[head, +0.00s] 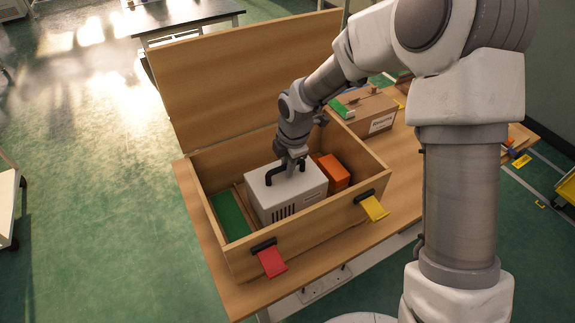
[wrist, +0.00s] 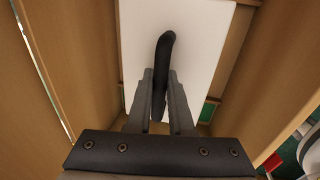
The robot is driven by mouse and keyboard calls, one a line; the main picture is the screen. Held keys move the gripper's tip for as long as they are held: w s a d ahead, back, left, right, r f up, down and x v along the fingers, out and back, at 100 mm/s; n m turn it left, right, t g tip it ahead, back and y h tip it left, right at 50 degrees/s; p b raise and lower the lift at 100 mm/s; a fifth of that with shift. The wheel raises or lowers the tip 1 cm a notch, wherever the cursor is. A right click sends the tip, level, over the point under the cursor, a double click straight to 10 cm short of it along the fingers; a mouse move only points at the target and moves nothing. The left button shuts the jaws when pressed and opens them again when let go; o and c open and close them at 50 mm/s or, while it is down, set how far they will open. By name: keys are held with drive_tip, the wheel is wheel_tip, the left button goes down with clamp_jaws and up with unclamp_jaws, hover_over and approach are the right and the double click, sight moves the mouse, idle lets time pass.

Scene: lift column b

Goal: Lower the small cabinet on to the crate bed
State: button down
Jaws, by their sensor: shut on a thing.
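The small cabinet (head: 290,190) is a white box with a dark vent on its front and a black handle on top. It is inside the open wooden crate (head: 322,222), below the rim at least in part. My gripper (head: 291,160) is over its top, shut on the black handle. In the wrist view the gripper fingers (wrist: 160,90) close on the handle (wrist: 163,55) above the white top (wrist: 205,40). The cabinet looks level. Its underside is hidden, so I cannot tell whether it touches the crate bed.
An orange block (head: 334,172) is in the crate right of the cabinet, and a green panel (head: 230,214) lies on the left. The raised lid (head: 240,75) stands behind. Red (head: 271,262) and yellow (head: 375,208) tabs hang on the front wall. A cardboard box (head: 368,112) stands on the table.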

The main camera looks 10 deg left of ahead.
drive_tip(key=shift+f, duration=0.15)
idle(0.4)
drive_tip(key=c, duration=0.8)
unclamp_jaws()
drive_tip(key=shift+c, duration=0.2)
drive_tip(key=shift+o, duration=0.6)
drive_tip(key=shift+s+f, duration=0.1)
drive_tip(key=shift+f, duration=0.1)
drive_tip(key=shift+r, duration=0.15)
drive_tip(key=shift+r+p, duration=4)
drive_tip(key=shift+r, duration=1)
